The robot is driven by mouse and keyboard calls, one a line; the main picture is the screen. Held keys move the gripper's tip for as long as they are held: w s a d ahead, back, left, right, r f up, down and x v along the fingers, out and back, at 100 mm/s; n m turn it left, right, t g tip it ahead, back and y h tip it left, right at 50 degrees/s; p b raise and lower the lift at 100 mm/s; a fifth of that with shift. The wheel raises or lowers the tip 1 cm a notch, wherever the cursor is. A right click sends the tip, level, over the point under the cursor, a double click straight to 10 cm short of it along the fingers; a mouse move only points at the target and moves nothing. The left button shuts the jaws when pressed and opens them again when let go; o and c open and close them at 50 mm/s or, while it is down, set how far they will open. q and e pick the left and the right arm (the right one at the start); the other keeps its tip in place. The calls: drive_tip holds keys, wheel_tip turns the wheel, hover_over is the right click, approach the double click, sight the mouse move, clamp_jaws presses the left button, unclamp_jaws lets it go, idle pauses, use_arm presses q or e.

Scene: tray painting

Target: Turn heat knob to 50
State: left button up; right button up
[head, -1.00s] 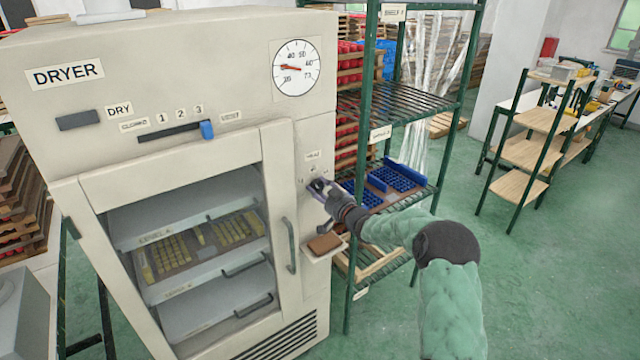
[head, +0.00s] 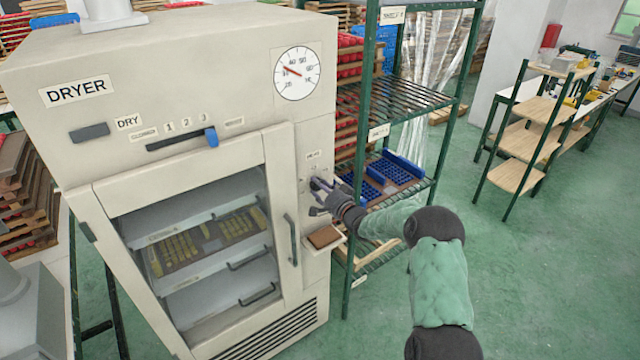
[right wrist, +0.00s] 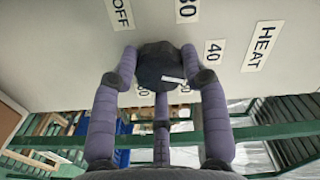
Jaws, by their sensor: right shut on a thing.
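The heat knob (right wrist: 158,66) is dark and many-sided, on the dryer's front panel, with a white mark on its lower right. In the right wrist view, my right gripper (right wrist: 160,80) is shut around it, purple fingers on both sides and one below. The HEAT label (right wrist: 263,46), OFF label (right wrist: 121,12) and 40 label (right wrist: 214,52) are readable; labels below the knob are partly hidden by fingers. In the head view, my right gripper (head: 322,191) meets the dryer (head: 235,70) right of its door and hides the knob. My left gripper is not in view.
The round gauge (head: 297,73) has a red needle pointing up-left. A glass door with a handle (head: 290,240) is left of my gripper, a small ledge (head: 325,238) below. A green rack (head: 400,105) with blue trays stands close on the right. Open floor lies farther right.

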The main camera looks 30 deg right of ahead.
drive_tip(key=shift+f+m+p, duration=0.15)
drive_tip(key=shift+m+p, duration=1.35)
drive_tip(key=shift+m, duration=2.6)
drive_tip(key=o, duration=1.2)
drive_tip(key=shift+c, duration=0.2)
drive_tip(key=shift+s, duration=0.1)
